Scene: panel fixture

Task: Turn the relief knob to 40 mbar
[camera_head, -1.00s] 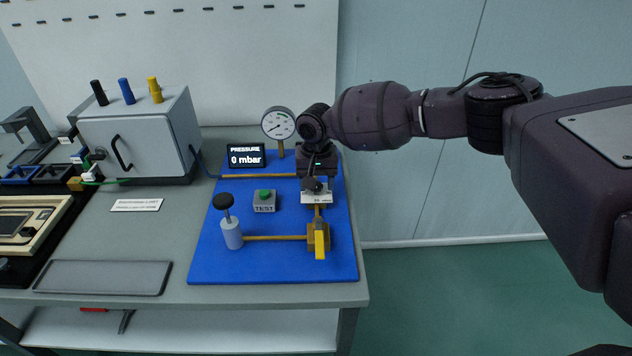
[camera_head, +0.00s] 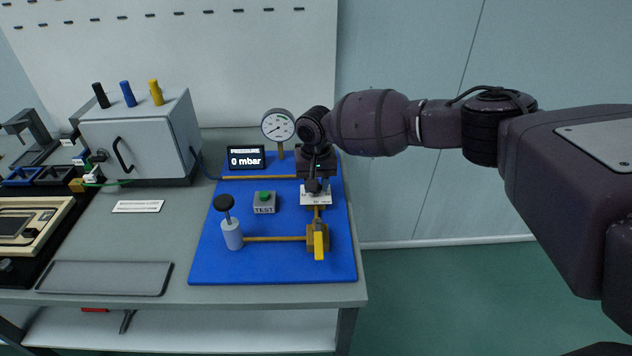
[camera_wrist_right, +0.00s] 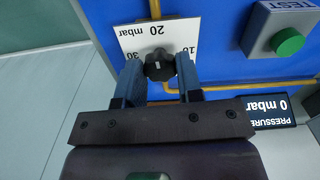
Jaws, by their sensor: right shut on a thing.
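The relief knob (camera_wrist_right: 160,67) is small and black with a short white mark, in front of a white scale plate (camera_wrist_right: 140,34). In the right wrist view "20 mbar" reads at the top of the plate, with 30 and 10 at its sides partly covered; I see no 40 mark. My right gripper (camera_wrist_right: 159,72) is shut on the knob, one blue-grey finger on each side. In the head view my right gripper (camera_head: 315,182) is over the scale plate (camera_head: 316,196) and hides much of the knob. My left gripper is out of view.
The pressure display (camera_head: 246,157) reads 0 mbar. A round gauge (camera_head: 278,125) stands behind it. A green TEST button (camera_head: 264,197), a hand pump (camera_head: 231,230) and a yellow-handled valve (camera_head: 319,243) are on the blue board (camera_head: 280,268). A grey cabinet (camera_head: 140,140) stands left.

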